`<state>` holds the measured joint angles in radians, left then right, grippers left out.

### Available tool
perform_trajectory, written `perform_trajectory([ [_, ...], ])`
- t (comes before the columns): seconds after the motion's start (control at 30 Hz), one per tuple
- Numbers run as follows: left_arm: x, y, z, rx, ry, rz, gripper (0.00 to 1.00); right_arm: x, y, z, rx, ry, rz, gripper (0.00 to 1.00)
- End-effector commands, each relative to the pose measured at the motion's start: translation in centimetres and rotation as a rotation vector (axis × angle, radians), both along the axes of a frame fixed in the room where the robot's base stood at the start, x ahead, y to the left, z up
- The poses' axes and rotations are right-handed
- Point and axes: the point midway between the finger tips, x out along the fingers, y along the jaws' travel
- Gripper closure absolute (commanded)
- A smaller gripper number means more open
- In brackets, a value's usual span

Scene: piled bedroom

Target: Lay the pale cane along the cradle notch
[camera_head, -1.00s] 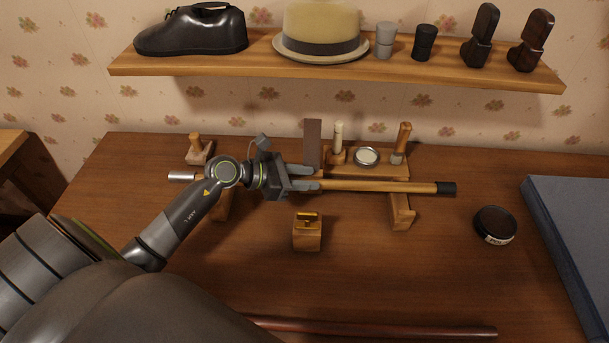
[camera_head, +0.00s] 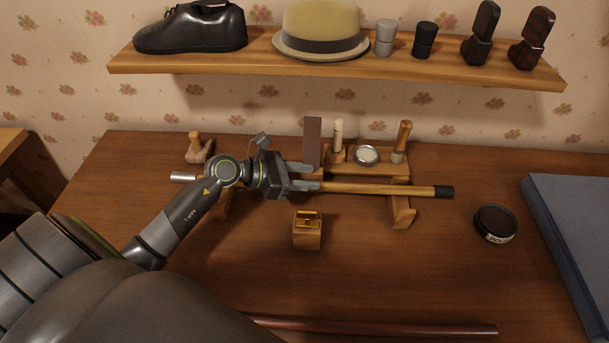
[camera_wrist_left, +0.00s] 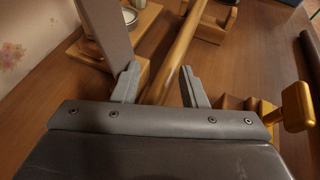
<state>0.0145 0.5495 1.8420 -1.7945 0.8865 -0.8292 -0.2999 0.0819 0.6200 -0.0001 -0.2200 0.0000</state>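The pale cane (camera_head: 375,189), with a black end at right and a silver end at left, lies across the wooden cradle (camera_head: 403,216). Its right part crosses the front of the cradle's right support; whether it is fully seated in the notch there is hard to tell. The left support is mostly hidden by my left arm. My left gripper (camera_head: 312,177) is over the cane's middle. In the left wrist view its fingers stand apart on either side of the cane (camera_wrist_left: 184,48), with gaps showing. My right gripper is out of view.
A wooden block with a gold top (camera_head: 307,233) stands just in front of the cane. A brush (camera_head: 402,141), round tin (camera_head: 367,156) and upright slab (camera_head: 312,143) are behind. A dark tin (camera_head: 495,223), blue box (camera_head: 575,225) and reddish cane (camera_head: 390,328) lie around.

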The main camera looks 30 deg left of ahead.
Motion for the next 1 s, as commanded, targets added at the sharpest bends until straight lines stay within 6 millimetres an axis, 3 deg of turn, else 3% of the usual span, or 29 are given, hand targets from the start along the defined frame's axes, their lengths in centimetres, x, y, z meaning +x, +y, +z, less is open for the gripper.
perform_trajectory([
  [0.03, 0.0, 0.0, 0.0, 0.0, 0.0, 0.0, 0.54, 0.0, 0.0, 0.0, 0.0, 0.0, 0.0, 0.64],
  [0.13, 0.0, 0.0, 0.0, 0.001, -0.001, 0.0, 0.42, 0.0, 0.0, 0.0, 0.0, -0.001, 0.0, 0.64],
  [0.77, 0.1, 0.1, 0.0, 0.003, -0.002, 0.004, 0.42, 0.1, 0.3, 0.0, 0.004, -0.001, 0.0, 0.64],
  [1.0, 0.1, 0.1, 1.1, 0.004, -0.005, 0.003, 0.42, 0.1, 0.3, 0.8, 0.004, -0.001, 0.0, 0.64],
])
